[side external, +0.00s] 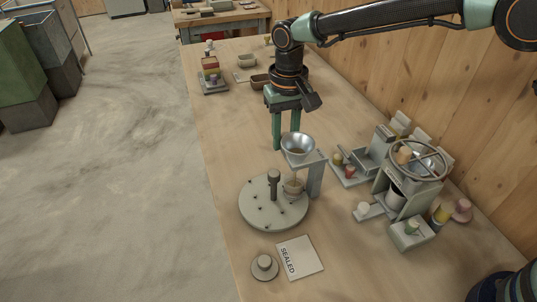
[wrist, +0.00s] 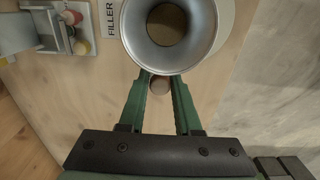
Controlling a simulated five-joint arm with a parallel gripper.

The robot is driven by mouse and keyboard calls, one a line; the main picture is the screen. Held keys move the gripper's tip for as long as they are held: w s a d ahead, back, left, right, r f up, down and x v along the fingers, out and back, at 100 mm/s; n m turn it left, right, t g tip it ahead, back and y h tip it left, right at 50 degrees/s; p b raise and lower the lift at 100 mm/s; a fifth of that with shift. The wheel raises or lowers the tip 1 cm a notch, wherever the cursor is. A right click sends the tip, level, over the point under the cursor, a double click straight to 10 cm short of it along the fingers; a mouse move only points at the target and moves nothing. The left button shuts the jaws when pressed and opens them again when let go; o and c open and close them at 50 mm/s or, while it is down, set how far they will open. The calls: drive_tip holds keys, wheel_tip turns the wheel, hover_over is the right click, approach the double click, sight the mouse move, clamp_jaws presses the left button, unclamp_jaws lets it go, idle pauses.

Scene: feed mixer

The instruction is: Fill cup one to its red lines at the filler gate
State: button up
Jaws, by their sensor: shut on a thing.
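The filler is a metal funnel (side external: 298,147) on a grey bracket (side external: 317,176). A clear cup (side external: 293,187) with pale brown contents stands below the funnel at the right edge of a round grey turntable (side external: 258,211). Its number, red lines and fill level are too small to read. My gripper (side external: 291,129) points down behind the funnel. In the wrist view my gripper (wrist: 158,84) is shut on a small round brownish knob (wrist: 159,86) beside the funnel rim (wrist: 205,45). The side view hides the knob behind the funnel.
A card marked SEALED (side external: 302,257) and a round weight-like piece (side external: 264,266) lie in front. A grey tray with small coloured pieces (side external: 349,172) and a machine with a handwheel (side external: 415,160) stand at right.

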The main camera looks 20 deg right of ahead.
drive_tip(key=shift+s, duration=1.2)
drive_tip(key=o, duration=1)
drive_tip(key=shift+w+r, duration=0.1)
drive_tip(key=shift+r, duration=2.9)
